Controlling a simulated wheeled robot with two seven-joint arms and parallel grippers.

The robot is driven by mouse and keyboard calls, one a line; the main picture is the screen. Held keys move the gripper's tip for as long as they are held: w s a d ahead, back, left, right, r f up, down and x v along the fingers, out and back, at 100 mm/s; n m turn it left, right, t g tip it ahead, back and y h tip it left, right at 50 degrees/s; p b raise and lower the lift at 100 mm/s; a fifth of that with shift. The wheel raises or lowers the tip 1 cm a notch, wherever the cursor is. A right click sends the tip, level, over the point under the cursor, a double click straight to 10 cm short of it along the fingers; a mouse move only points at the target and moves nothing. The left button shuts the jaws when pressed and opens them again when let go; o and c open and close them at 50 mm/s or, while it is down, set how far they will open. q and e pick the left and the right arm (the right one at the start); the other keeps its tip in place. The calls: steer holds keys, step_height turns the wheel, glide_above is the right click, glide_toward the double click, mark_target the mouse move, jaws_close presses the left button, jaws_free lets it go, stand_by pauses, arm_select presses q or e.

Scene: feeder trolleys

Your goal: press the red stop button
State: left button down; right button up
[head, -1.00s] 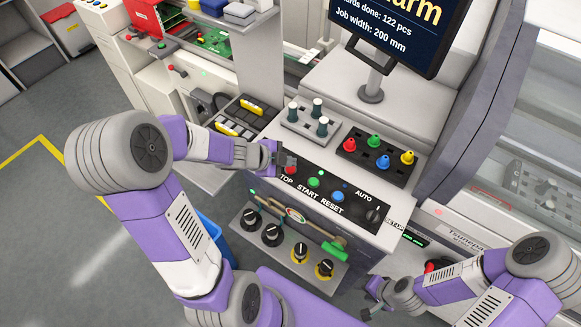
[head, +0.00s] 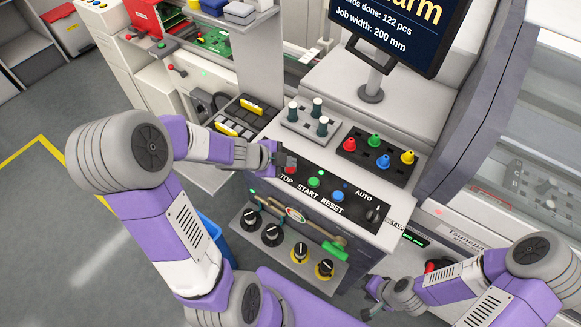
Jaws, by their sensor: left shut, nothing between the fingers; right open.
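The red stop button (head: 290,170) is at the left end of a dark control panel, above a label of which "TOP" shows. My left gripper (head: 287,161) is shut and empty, right at the button's upper left side. Its fingers hide part of the button, and I cannot tell whether they touch it. The green START button (head: 314,182) and blue RESET button (head: 338,196) sit to its right. My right gripper (head: 370,300) is open and empty, low at the right of the machine front.
An AUTO selector switch (head: 375,213) is further right on the panel. Behind stand a grey block with dark green pegs (head: 317,105) and a black tray (head: 372,168) with coloured pegs. A monitor (head: 395,30) rises at the back. Black knobs (head: 272,235) line the front below.

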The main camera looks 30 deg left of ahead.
mark_target(288, 170)
arm_select(q)
steer(key=shift+f, duration=0.25)
steer(key=shift+f+b, duration=0.45)
stand_by(0.6)
steer(key=shift+r+p, duration=0.9)
steer(key=shift+p, duration=0.2)
step_height(288, 170, up, 5)
steer(key=p, duration=0.5)
steer(key=shift+f, duration=0.1)
stand_by(0.7)
